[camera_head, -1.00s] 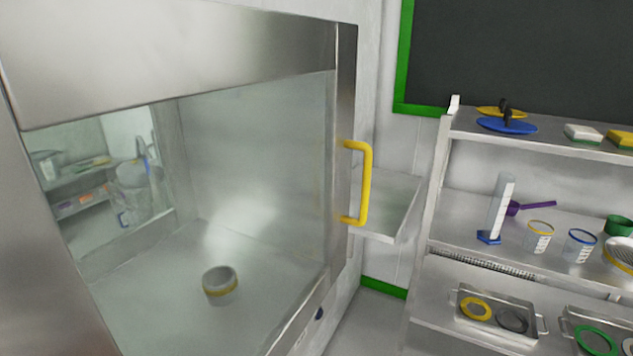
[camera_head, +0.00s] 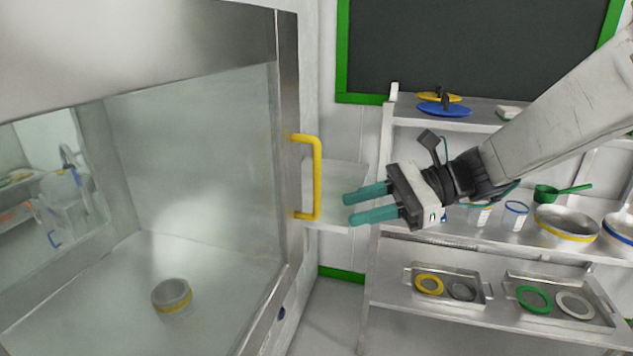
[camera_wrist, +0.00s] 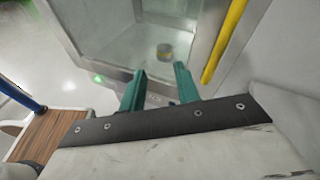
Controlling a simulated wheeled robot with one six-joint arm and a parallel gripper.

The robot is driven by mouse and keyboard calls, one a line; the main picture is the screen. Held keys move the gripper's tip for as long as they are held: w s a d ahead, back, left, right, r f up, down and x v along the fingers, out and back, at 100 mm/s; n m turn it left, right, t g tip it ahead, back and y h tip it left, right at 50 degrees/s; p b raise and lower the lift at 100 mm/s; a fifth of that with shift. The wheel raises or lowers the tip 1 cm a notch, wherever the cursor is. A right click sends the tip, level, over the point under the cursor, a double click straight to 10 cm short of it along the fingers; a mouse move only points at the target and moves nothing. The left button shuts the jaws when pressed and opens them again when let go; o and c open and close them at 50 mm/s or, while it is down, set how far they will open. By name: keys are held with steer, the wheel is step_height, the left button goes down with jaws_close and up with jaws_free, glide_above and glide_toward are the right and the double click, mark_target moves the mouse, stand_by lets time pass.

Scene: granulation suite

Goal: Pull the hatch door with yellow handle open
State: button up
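The hatch door (camera_head: 287,120) is a glass pane in a steel frame at the left of the head view, and it looks shut. Its yellow handle (camera_head: 317,178) is a vertical bar on the right edge of the frame. The handle also shows in the wrist view (camera_wrist: 226,40), to the right of the fingers. My gripper (camera_head: 346,208) is open, with two teal fingers apart and nothing between them. In the head view the fingertips point left toward the handle, a little to its right. In the wrist view the fingers (camera_wrist: 157,82) do not surround the handle.
A grey cup with a yellow band (camera_head: 172,295) stands behind the glass. A small steel side shelf (camera_head: 345,185) is behind the handle. A steel rack (camera_head: 390,255) with bowls, rings and trays stands at right. Floor is free between hatch and rack.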

steer(key=w+m+t+y, duration=0.2)
steer(key=w+m+t, duration=0.15)
steer(key=w, duration=0.35)
steer(key=m, duration=0.1)
glide_above(317, 215)
steer(key=shift+w+r+y, duration=0.1)
steer(key=shift+w+y, duration=0.2)
steer(key=shift+w, duration=0.1)
jaws_close()
